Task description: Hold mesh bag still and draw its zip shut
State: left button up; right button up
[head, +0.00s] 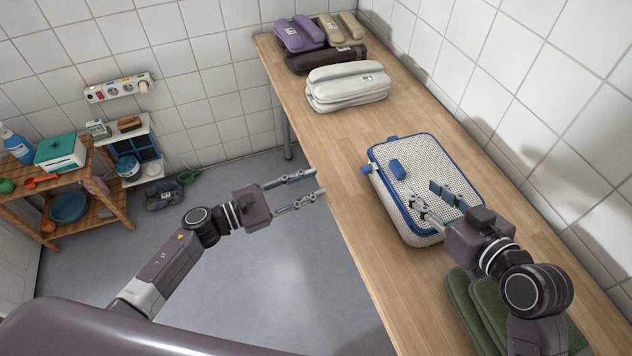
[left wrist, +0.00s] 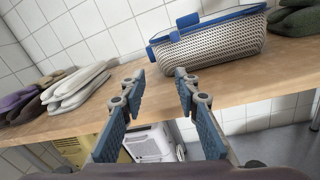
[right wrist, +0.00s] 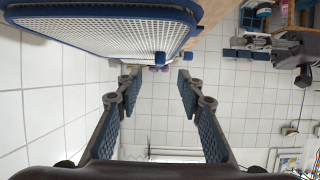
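The mesh bag (head: 432,163) lies on the wooden counter, white mesh with blue trim along its rim. A blue tab (head: 397,168) shows on its top; another blue tab (head: 366,170) sticks out at its left edge. The bag also shows in the left wrist view (left wrist: 212,46) and the right wrist view (right wrist: 100,32). I cannot tell how far the zip is drawn. My left gripper (head: 320,183) is open and empty, left of the counter edge and apart from the bag. My right gripper (head: 422,190) is open over the bag's near right part; no grip on it shows.
The wooden counter (head: 355,225) runs along the tiled wall. A pale folded stack (head: 345,88) and purple (head: 300,34) and beige (head: 340,28) bundles lie at its far end. Green folded cloth (head: 470,308) lies close to the bag's near side. A wooden shelf (head: 110,205) stands far left.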

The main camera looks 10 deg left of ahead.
aim_at(403, 175)
jog(key=shift+w+a+f, duration=0.1)
jog(key=shift+w, duration=0.15)
pick_arm(q)
jog(key=r+m, duration=0.1)
jog(key=s+d+r+m+g, duration=0.1)
jog(key=m, duration=0.1)
jog(key=d+r+m+h, duration=0.1)
jog(key=m, duration=0.1)
jog(key=shift+s+g, duration=0.3)
jog(key=shift+g, duration=0.1)
pick_arm(e)
jog(key=x, duration=0.7)
jog(key=shift+w+f, duration=0.1)
jog(key=shift+w, duration=0.05)
jog(key=shift+c, duration=0.5)
grip_shut()
